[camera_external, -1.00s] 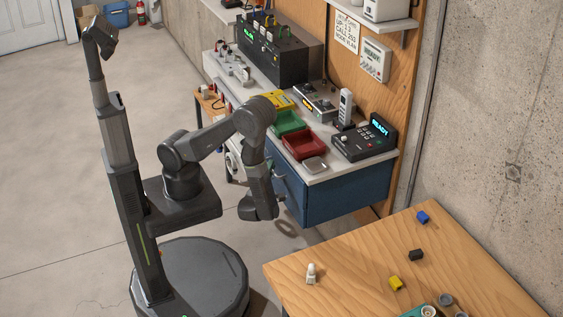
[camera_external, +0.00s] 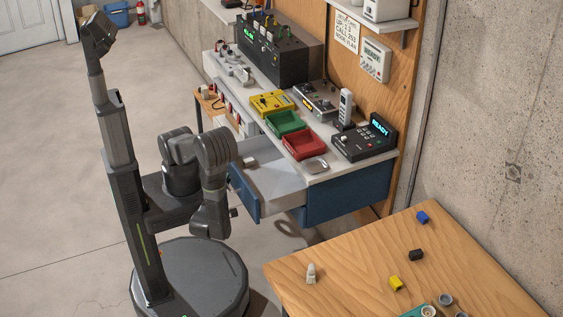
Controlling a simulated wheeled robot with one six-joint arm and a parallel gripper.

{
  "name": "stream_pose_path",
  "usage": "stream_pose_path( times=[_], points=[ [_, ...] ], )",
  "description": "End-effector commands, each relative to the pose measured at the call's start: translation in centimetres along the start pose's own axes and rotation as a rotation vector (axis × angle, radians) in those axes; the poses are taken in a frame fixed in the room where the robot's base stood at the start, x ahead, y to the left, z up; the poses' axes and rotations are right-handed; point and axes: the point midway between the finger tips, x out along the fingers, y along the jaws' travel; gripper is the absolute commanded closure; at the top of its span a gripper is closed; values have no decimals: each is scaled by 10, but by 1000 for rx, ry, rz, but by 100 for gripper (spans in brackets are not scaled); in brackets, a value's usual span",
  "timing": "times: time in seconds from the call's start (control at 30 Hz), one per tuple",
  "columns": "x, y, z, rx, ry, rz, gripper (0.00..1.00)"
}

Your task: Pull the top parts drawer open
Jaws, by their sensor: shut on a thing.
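The top parts drawer (camera_external: 247,196) stands well out from the blue cabinet (camera_external: 350,195) under the bench. Its blue front faces my arm, and its pale inside shows, with a small light item (camera_external: 250,162) near the left end. My gripper (camera_external: 234,212) is at the drawer's front, low and close to it. It is shut on the drawer handle, which is mostly hidden by my wrist and the fingers.
A wooden table (camera_external: 345,265) with small blocks stands at front right. The floor left of my base is clear.

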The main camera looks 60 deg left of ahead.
Motion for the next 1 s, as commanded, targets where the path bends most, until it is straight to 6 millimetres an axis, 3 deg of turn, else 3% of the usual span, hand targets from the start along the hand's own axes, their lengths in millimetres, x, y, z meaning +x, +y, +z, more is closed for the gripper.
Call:
stream_pose_path(
  times=[0.5, 0.53, 0.57, 0.87, 1.0],
  points=[
    [-6, 1, -6, 0, 2, -2, 100],
    [-6, 1, -6, 0, 2, -2, 87],
    [-6, 1, -6, 0, 1, -2, 82],
    [-7, 1, -6, 0, 0, -1, 82],
    [-17, 0, -5, -3, -2, -2, 82]
  ],
)
